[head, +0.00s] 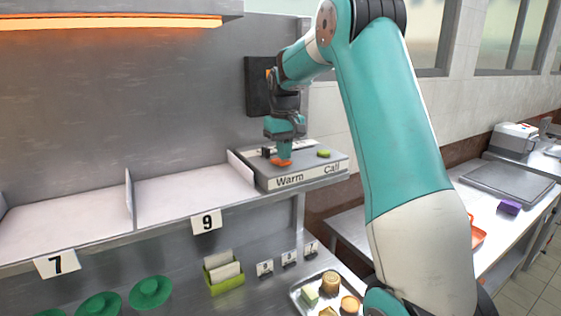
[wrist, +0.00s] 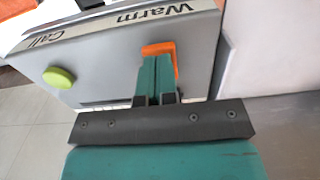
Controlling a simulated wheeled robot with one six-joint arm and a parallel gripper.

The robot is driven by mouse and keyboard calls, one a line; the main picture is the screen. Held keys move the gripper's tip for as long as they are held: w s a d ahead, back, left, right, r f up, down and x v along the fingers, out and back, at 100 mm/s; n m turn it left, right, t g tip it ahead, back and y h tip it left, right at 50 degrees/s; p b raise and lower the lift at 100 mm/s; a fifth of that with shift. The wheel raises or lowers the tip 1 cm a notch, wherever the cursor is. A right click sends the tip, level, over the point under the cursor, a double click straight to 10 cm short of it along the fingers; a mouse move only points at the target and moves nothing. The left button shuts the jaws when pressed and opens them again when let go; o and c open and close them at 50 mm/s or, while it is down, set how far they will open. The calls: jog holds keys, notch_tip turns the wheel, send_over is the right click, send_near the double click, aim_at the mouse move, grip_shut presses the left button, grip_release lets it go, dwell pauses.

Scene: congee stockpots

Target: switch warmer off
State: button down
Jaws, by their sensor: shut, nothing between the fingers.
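A grey control box (head: 328,167) sits at the right end of the shelf, marked "Warm" and "Call". An orange switch (head: 281,163) is above the "Warm" label, and it also shows in the wrist view (wrist: 160,48). My gripper (head: 284,154) points down at it, shut and empty. In the wrist view my fingertips (wrist: 156,62) overlap the orange switch and hide part of it; I cannot tell whether they touch. The warmer's heating strip (head: 110,22) glows orange at the upper left.
A green button (head: 323,153) is by "Call", right of the orange switch. A dark wall box (head: 257,87) is behind my wrist. White shelf bays (head: 195,195) to the left are empty. A tray (head: 297,290) of small items lies below.

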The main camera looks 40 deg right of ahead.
jog(key=shift+f+b, duration=0.35)
jog(key=shift+f, duration=0.35)
dwell(0.3)
notch_tip(320, 180, up, 7)
jog(key=p, duration=0.6)
jog(key=shift+r+p, duration=0.1)
jog(key=shift+p, duration=0.2)
jog(key=shift+a, duration=0.1)
jog(key=s+a+f+n+y+b, duration=0.1)
jog(key=s+a+f+n+b, duration=0.2)
jog(key=a, duration=0.8)
jog(key=s+a+f+n+b, duration=0.2)
jog(key=s+a+b, duration=0.2)
jog(key=a, duration=0.7)
jog(key=s+a+f+n+y+b, duration=0.1)
jog(key=s+a+f+n+b, duration=0.1)
jog(key=s+a, duration=0.5)
jog(key=s+a+f+n+y+b, duration=0.2)
jog(key=s+a+f, duration=0.3)
jog(key=s, duration=0.7)
jog(key=a+b, duration=0.1)
jog(key=a, duration=0.1)
jog(key=shift+s+a+n, duration=0.3)
jog(key=shift+s+n, duration=0.05)
jog(key=shift+n, duration=0.05)
